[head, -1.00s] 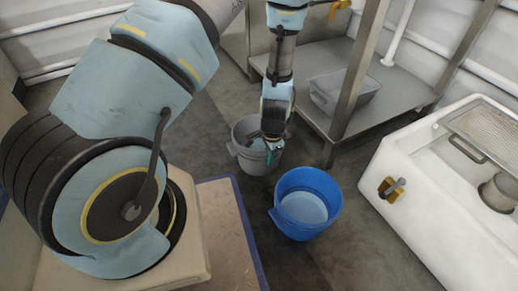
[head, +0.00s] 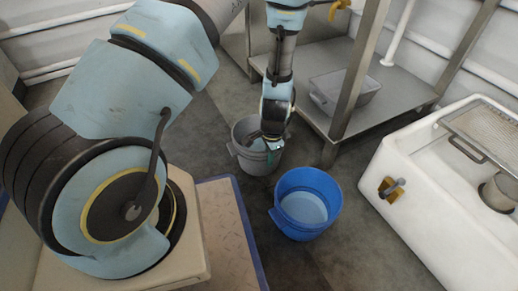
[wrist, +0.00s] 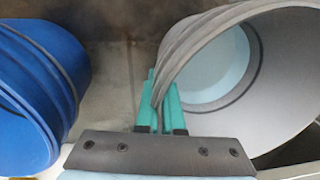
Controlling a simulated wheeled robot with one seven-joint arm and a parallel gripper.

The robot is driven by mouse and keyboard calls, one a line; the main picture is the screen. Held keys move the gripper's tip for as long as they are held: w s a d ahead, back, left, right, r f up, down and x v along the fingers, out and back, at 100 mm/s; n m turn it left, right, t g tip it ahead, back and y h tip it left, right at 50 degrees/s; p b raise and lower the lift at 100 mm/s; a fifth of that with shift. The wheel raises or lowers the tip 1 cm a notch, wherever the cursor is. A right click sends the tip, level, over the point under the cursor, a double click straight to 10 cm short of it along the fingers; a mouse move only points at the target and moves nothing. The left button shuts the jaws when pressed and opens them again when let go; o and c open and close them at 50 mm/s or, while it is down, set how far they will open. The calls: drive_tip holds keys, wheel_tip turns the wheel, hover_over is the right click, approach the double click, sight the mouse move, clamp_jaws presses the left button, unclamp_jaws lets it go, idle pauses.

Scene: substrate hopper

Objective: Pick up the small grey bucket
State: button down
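The small grey bucket (head: 250,162) stands on the floor below my arm, left of and behind the blue bucket, with a pale blue round area inside it. It fills the right of the wrist view (wrist: 285,90), its open mouth towards the camera. My gripper (head: 270,153) is at the bucket's near right rim. In the wrist view its green fingers (wrist: 162,98) are close together on the rim, one outside the wall and one inside. The rim fills the narrow gap between them. The fingertips are partly hidden by the bucket wall.
The blue bucket (head: 306,203) stands close by; it also shows at the left of the wrist view (wrist: 38,95). A metal rack (head: 330,128) with a grey tub (head: 345,92) stands behind right. A white basin unit (head: 420,190) is at right. Grey floor is clear between.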

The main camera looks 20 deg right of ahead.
drive_tip(key=shift+r, duration=0.1)
wheel_tip(320, 180, up, 10)
drive_tip(key=p, duration=0.5)
idle(0.4)
